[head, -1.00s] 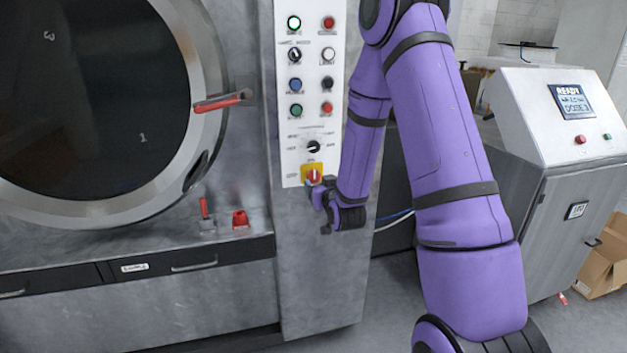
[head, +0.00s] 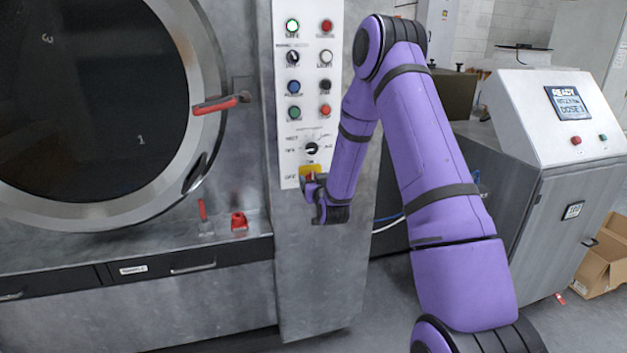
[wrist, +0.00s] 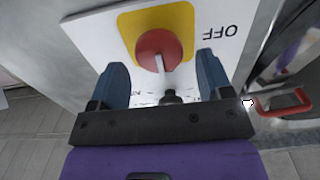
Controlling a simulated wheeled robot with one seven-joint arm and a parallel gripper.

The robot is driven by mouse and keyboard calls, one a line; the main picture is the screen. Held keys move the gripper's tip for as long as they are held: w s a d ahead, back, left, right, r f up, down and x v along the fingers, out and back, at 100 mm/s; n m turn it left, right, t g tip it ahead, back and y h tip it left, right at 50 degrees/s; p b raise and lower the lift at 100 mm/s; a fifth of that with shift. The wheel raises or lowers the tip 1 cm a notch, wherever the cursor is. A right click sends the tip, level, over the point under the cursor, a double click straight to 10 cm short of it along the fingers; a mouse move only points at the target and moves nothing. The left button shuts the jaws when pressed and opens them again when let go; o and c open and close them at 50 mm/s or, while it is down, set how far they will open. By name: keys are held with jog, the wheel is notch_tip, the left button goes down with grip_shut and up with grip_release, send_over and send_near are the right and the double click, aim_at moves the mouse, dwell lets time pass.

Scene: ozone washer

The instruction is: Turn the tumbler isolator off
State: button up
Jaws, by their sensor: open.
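The tumbler isolator is a red round knob (wrist: 158,48) on a yellow plate (wrist: 186,18); the plate also shows in the head view (head: 309,168), low on the white control panel. In the wrist view the knob's pale bar points down the picture, not at the OFF label (wrist: 221,32) to its right. My gripper (wrist: 161,64) is open, with one blue finger on each side of the knob. I cannot tell whether the fingers touch it. In the head view my gripper (head: 312,188) covers part of the knob.
The white panel (head: 292,140) carries several buttons and a black selector (head: 311,149) above the isolator. The round washer door (head: 90,110) with a red handle (head: 215,105) is at left. A grey dosing cabinet (head: 540,200) stands at right, beside a cardboard box (head: 603,262).

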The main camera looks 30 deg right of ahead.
jog(key=shift+w+d, duration=0.2)
jog(key=shift+w, duration=0.45)
jog(key=c, duration=0.9)
jog(key=shift+o, duration=0.2)
